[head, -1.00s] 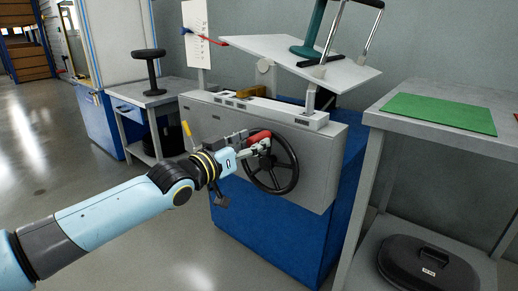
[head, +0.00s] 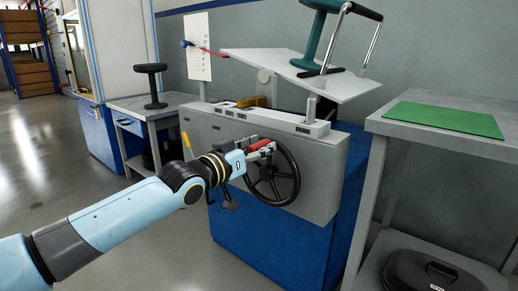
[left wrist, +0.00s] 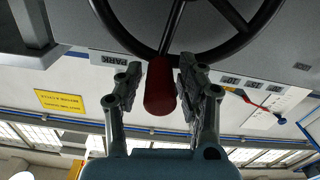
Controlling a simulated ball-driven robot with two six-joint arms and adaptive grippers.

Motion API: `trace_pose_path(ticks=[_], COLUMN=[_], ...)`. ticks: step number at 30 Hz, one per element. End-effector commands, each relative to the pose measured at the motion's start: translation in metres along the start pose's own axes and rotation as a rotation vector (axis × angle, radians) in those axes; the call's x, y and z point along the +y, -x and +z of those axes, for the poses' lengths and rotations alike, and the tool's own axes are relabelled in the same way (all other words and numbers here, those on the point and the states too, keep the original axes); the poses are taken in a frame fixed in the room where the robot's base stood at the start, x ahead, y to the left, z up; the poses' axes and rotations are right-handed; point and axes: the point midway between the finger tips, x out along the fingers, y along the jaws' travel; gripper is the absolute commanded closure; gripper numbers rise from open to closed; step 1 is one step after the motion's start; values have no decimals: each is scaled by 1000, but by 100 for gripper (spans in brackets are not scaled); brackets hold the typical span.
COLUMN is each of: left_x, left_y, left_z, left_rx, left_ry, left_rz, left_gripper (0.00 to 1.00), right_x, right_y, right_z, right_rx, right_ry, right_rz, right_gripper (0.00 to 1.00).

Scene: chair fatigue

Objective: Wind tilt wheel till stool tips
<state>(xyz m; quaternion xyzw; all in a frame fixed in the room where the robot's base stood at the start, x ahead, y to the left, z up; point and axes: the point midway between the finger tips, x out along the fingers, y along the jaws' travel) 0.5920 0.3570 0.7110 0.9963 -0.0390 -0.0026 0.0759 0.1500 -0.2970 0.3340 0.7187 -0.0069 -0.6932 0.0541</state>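The black tilt wheel (head: 272,175) is on the front of a grey machine. Its red handle (head: 259,144) sits at the upper left of the rim. My left gripper (head: 268,151) is at this handle. In the left wrist view the red handle (left wrist: 160,88) is between the two fingers, which lie close along both sides. The teal stool (head: 315,38), with chrome legs and a black pad, stands tilted on a sloping pale plate (head: 290,68) above the machine. The top of the stool is cut off. My right gripper is not in view.
A grey bench with a green mat (head: 445,118) stands to the right, a black case (head: 430,273) on its lower shelf. A black stool (head: 152,85) is on a side table at left. A scale board (head: 199,47) with a red pointer is behind the plate.

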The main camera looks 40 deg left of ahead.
Motion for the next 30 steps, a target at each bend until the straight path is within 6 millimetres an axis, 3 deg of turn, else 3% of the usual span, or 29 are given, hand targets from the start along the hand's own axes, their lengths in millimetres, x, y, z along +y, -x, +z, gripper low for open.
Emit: trace_pose_path(ticks=[1, 8, 18, 24, 30], left_x=[0, 0, 2, 15, 18], left_y=[0, 0, 0, 0, 0], left_z=[0, 0, 2, 10, 9], left_rx=[0, -1, -1, -3, -3], left_ry=[0, 0, -22, -178, -220], left_rz=[0, 0, 0, 0, -1], left_gripper=[70, 100, 100, 100, 100], right_x=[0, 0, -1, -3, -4], right_y=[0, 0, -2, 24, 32], right_z=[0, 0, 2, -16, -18], right_rx=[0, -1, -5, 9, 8], right_ry=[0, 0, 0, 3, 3], right_rz=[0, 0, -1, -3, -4], right_gripper=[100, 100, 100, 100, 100])
